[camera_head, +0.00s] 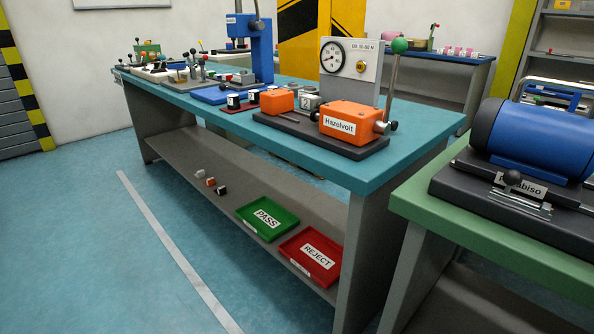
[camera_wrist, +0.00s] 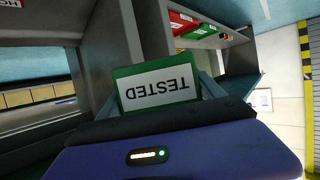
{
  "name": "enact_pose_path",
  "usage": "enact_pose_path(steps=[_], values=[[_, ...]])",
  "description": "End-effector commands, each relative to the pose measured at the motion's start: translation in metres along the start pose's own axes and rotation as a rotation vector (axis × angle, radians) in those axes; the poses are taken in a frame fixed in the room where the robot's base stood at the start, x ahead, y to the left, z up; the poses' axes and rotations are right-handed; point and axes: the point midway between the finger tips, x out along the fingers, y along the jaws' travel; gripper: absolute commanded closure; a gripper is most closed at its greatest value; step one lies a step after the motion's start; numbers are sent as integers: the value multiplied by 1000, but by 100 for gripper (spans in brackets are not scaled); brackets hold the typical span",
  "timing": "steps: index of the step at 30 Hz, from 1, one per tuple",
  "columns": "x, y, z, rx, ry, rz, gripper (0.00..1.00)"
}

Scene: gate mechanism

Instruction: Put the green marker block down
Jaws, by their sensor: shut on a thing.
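The green marker block (camera_wrist: 150,70) shows in the wrist view, with a white label reading TESTED upside down in the picture. My gripper (camera_wrist: 160,88) is shut on it, with a grey finger at each side of the block. The block hides part of the space behind it. Neither the block nor my gripper shows in the head view.
A long blue-topped bench (camera_head: 340,172) carries the orange Hazelvolt device (camera_head: 352,118) and other equipment. Its lower shelf holds a green PASS tray (camera_head: 284,216) and a red REJECT tray (camera_head: 296,262). A green-topped bench (camera_head: 440,218) at right bears a blue motor (camera_head: 535,138).

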Motion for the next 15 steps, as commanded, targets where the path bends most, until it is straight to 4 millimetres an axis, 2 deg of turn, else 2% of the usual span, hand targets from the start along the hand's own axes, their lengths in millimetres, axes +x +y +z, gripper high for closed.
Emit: enact_pose_path(steps=[2,3,10,15], values=[[-1,-17,2,-14,-4,-35,64],[-4,-13,-6,-11,-3,-26,64],[-12,-11,-22,-10,-4,-23,64],[-21,-11,-41,-9,-4,-22,64]])
